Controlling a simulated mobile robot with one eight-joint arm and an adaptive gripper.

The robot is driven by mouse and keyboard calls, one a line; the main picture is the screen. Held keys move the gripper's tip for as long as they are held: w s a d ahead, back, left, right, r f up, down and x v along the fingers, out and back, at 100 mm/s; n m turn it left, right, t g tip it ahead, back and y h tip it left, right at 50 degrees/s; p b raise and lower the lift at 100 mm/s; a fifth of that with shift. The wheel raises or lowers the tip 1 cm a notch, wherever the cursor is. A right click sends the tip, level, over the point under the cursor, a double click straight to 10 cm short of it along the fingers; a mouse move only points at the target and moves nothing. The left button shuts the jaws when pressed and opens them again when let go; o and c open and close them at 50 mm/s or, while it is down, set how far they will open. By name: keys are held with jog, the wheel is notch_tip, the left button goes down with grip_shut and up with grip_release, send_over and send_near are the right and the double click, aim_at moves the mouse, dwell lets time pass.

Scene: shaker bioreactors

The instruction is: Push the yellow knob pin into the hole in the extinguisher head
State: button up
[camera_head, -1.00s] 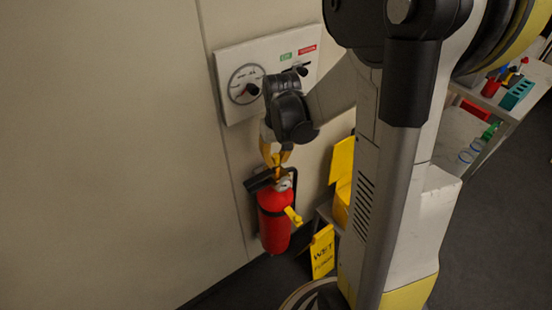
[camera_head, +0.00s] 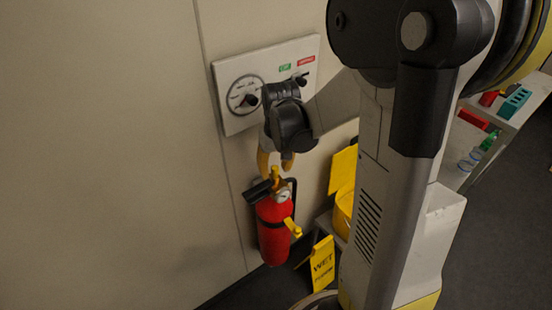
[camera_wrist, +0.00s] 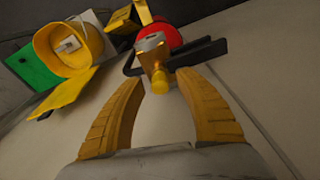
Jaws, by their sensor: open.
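The red fire extinguisher (camera_head: 272,232) hangs upright at the wall, with a black handle and a small round gauge on its head (camera_head: 282,193). The yellow knob pin (camera_head: 275,173) stands upright at the top of the head. It also shows in the wrist view (camera_wrist: 159,80), end-on; how deep it sits in the hole is hidden. My gripper (camera_head: 275,162) is open just above the knob, fingers pointing down. In the wrist view, the fingers of my gripper (camera_wrist: 160,80) spread on both sides of the knob, with a visible gap on each side.
A wall panel (camera_head: 240,118) with a dial and black knobs is close behind my wrist. A yellow bin (camera_head: 343,207) and a yellow wet-floor sign (camera_head: 322,262) stand right of the extinguisher. A yellow part (camera_head: 293,228) juts from its front. The wall at left is bare.

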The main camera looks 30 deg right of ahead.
notch_tip(320, 180, up, 11)
jog(key=s, duration=0.1)
jog(key=shift+s, duration=0.15)
jog(key=shift+a, duration=0.1)
jog(key=s+a+r+n+t, duration=0.1)
jog(key=s+a+r+t, duration=0.1)
jog(key=s+a+t, duration=0.4)
jog(key=s+a, duration=0.3)
jog(key=a, duration=0.4)
jog(key=shift+s+a+r+n, duration=0.15)
jog(key=shift+s+r+n, duration=0.05)
jog(key=shift+n, duration=0.2)
